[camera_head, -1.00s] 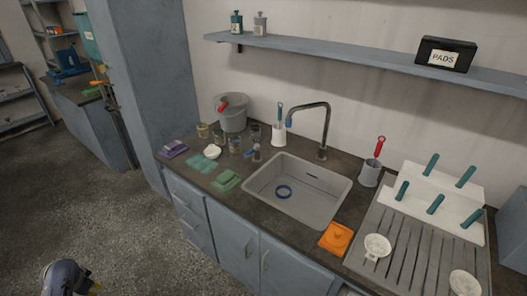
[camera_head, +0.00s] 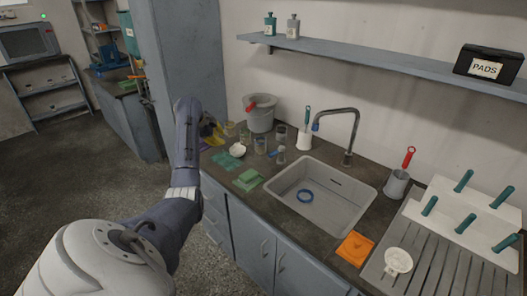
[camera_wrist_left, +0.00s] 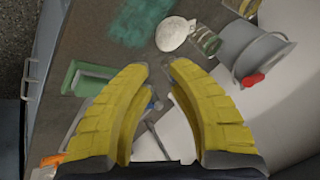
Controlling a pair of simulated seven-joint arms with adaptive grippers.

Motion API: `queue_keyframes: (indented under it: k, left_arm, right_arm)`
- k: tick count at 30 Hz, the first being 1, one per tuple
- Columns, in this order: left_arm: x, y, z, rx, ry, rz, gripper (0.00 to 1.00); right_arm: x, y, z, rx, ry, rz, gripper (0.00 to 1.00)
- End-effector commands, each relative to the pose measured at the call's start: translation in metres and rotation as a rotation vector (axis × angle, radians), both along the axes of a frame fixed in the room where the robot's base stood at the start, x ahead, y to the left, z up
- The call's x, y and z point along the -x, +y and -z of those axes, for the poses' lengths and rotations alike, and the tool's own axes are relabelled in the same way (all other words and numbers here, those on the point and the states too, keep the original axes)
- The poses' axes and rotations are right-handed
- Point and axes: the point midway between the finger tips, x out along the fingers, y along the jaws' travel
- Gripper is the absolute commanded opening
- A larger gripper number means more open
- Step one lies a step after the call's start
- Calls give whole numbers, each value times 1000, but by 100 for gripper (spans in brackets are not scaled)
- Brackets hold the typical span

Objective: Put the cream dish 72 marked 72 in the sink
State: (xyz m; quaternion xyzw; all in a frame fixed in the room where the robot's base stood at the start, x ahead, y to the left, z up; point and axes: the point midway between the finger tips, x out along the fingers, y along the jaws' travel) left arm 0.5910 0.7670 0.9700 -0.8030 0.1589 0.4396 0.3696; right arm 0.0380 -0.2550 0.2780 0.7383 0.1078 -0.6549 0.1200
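A small white-cream dish (camera_head: 237,150) lies on the counter left of the sink, among jars and a teal cloth. It also shows in the left wrist view (camera_wrist_left: 172,33), beyond my fingertips; I cannot read a mark on it. Another pale dish (camera_head: 398,261), with a handle-like tab, rests on the drainboard at the right. My left gripper (camera_head: 211,132) is over the counter's left end, left of the dish. In the left wrist view its yellow fingers (camera_wrist_left: 160,68) are apart and empty. My right gripper is out of view.
Glass jars (camera_head: 260,145) and a grey bucket (camera_head: 260,115) with a red part stand behind the dish. A green sponge (camera_head: 248,179) lies between it and the sink. A tall tap (camera_head: 352,125) arches behind the sink. An orange cloth (camera_head: 354,248) lies right of it.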

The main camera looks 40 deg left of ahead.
Motion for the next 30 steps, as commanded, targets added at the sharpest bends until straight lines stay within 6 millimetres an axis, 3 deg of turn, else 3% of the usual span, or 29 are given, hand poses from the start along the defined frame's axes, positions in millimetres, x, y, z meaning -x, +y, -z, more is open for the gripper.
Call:
queue_keyframes:
  k: [5,21,30]
  left_arm:
    - [-7,3,4,-3,-7,7,16]
    - [-56,9,77,-3,-4,6,16]
    - [-67,10,92,-5,-6,7,16]
  right_arm:
    - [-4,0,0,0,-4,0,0]
    - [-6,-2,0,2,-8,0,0]
    - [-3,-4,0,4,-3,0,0]
